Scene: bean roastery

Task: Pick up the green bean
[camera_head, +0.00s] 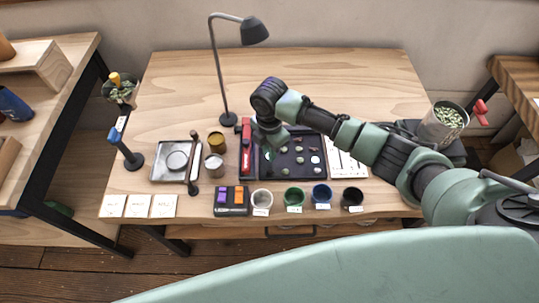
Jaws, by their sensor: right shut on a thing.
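A dark sorting tray (299,176) lies on the wooden table with several small beans, pale and greenish, spread on it. My right gripper (268,150) is over the left part of this tray, pointing down. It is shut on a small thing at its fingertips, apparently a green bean. That thing is mostly hidden by the fingers and too small to see clearly. My left gripper is not in view.
A row of cups (293,196) with labels stands in front of the tray. A container of green beans (444,122) stands at right. The table's back left is clear.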

